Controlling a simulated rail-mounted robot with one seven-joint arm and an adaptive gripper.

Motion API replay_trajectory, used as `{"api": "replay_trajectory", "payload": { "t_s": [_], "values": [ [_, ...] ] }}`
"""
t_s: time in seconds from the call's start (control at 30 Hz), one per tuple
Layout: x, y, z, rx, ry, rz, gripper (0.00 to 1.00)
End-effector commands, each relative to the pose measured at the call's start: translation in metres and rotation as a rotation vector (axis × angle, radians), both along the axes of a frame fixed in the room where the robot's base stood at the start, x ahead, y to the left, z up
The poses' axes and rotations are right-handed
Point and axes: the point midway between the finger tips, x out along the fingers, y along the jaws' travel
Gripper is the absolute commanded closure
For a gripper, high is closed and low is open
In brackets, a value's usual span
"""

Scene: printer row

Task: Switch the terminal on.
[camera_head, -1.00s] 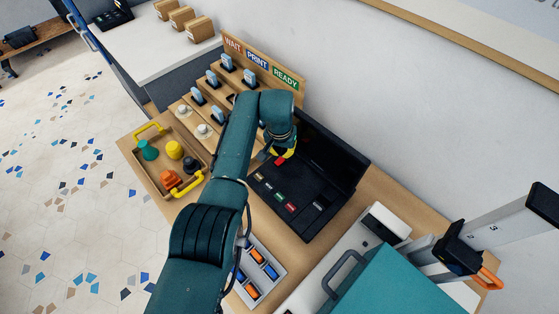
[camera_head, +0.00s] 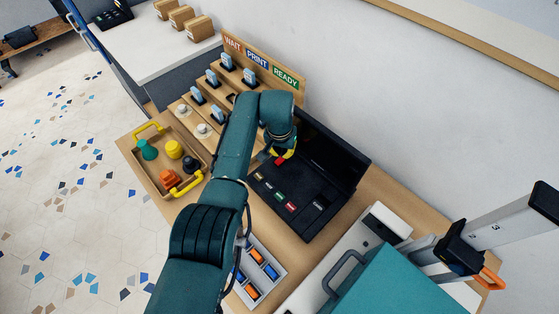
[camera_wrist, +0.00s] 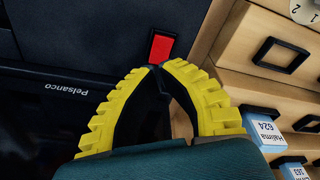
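The terminal (camera_head: 283,205) is a black console with a raised screen (camera_head: 325,155) and several coloured keys, on the wooden bench. Its screen is dark in the head view. A red switch (camera_wrist: 161,48) in a black frame sits near the terminal's edge in the wrist view. It also shows as a small red spot in the head view (camera_head: 280,160). My gripper (camera_wrist: 157,68) has yellow ribbed fingers with their tips together, empty, right at the near edge of the switch. I cannot tell whether the tips touch it. My arm hides part of the terminal's left side.
A wooden rack (camera_head: 262,90) with blue tags and WAIT, PRINT, READY signs stands left of the terminal. A tray (camera_head: 143,178) of coloured pieces lies further left. A switch panel (camera_head: 277,295) is in front, and a teal box (camera_head: 390,285) is at lower right.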

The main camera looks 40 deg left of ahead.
Motion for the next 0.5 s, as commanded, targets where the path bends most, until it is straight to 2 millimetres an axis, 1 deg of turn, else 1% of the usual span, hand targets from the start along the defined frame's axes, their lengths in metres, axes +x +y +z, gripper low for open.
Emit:
{"api": "replay_trajectory", "payload": {
  "t_s": [0.5],
  "values": [
    [0.0000,0.0000,-0.0086,0.000,0.000,0.000,1.00]
  ]
}}
